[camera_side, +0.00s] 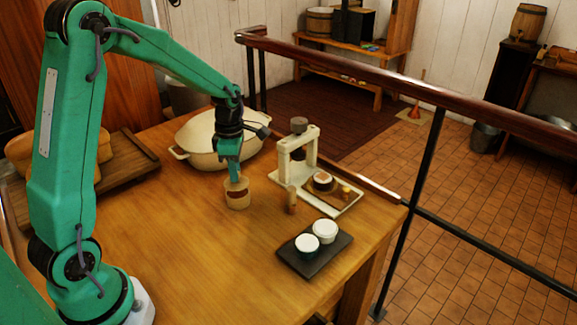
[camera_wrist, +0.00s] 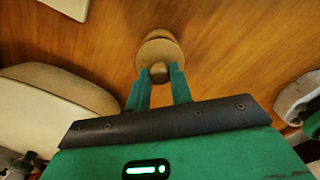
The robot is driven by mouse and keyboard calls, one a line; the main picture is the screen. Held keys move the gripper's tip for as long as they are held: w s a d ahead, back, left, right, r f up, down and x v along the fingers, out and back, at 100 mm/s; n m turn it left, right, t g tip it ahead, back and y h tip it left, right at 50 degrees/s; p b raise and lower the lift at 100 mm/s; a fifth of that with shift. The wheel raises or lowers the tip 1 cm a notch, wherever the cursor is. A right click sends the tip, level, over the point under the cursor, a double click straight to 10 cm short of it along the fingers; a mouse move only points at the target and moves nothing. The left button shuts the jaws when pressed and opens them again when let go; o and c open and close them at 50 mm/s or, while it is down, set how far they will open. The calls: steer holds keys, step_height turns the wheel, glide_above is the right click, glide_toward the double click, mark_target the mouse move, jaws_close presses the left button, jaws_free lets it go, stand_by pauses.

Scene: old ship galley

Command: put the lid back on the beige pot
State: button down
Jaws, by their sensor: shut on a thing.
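The small beige pot (camera_side: 238,202) stands on the wooden table, near the middle of the side view. A dark reddish band shows just under the beige lid (camera_side: 236,184). I cannot tell whether that band is a gap showing the pot's inside or a marking. My gripper (camera_side: 234,171) points straight down over the pot, shut on the lid's knob. In the wrist view, my gripper's fingers (camera_wrist: 160,85) close on the round knob (camera_wrist: 160,71), with the lid's pale disc (camera_wrist: 160,50) around it. The pot is mostly hidden under the lid there.
A large cream oval dish (camera_side: 205,150) stands close behind the pot. A white press stand (camera_side: 330,203) with a small wooden peg (camera_side: 291,200) is to the right. The front left table is clear.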

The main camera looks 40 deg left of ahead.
steer(key=shift+f, duration=1.1)
steer(key=shift+f, duration=0.2)
stand_by(1.4)
steer(key=c, duration=0.7)
jaws_free()
steer(key=shift+r, duration=0.1)
steer(key=shift+r, duration=3.45)
